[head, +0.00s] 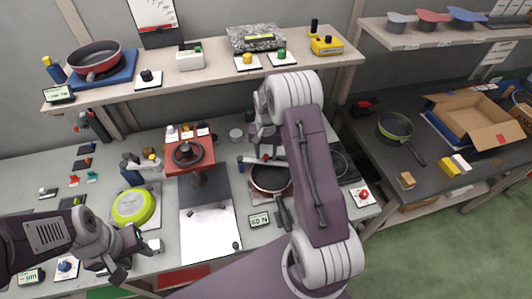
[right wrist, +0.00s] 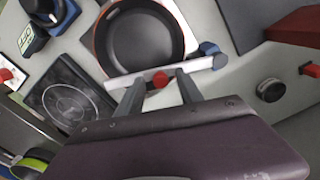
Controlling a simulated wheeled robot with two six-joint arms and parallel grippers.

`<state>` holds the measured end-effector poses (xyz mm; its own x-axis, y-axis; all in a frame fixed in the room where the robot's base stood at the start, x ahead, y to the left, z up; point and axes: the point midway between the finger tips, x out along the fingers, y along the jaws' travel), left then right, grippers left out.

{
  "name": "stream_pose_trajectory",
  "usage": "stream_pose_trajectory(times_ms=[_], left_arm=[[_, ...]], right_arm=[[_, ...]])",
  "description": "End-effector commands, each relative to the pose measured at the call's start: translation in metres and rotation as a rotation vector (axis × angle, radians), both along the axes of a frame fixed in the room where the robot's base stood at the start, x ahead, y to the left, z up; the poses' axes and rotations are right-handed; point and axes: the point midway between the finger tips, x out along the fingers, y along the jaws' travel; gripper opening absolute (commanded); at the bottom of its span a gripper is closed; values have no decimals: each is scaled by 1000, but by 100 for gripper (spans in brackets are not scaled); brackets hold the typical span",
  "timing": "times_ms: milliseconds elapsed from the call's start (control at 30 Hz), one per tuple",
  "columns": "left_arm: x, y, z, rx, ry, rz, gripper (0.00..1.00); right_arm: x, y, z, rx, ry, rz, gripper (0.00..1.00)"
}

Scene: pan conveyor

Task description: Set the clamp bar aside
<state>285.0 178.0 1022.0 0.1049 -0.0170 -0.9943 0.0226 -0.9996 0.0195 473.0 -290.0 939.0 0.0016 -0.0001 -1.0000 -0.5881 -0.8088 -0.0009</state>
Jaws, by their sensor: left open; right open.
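The clamp bar (right wrist: 207,67) is a pale bar with a red knob (right wrist: 160,80) and a blue end. It lies across the near rim of a dark pan (right wrist: 138,42) in the right wrist view. It also shows in the head view (head: 258,161), over the pan on the bench. My right gripper (right wrist: 158,88) is open, with one finger on each side of the red knob; contact is unclear. In the head view my right arm partly hides it. My left gripper (head: 135,252) is open and empty at the front left, near a green pan (head: 133,206).
A red press-like stand (head: 190,153) is left of the pan, with a white board (head: 208,234) in front. A hot plate (right wrist: 66,95) lies beside the pan. A small display (head: 259,220) stands at the front. The shelf (head: 210,75) hangs above the bench's back.

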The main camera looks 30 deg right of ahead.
Motion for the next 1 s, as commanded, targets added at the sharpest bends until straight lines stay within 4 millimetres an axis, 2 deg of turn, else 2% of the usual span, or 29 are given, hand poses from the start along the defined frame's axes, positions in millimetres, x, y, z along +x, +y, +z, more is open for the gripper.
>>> stream_pose_trajectory(times_ms=[167,200,333,367,1000], left_arm=[[0,0,0,0,0,0,42],[0,0,0,0,0,0,42],[0,0,0,0,0,0,42],[0,0,0,0,0,0,42],[0,0,0,0,0,0,42]], right_arm=[[0,0,-1,0,0,0,43],[0,0,0,0,0,0,41],[0,0,0,0,0,0,4],[0,0,0,0,0,0,0],[0,0,0,0,0,0,0]])
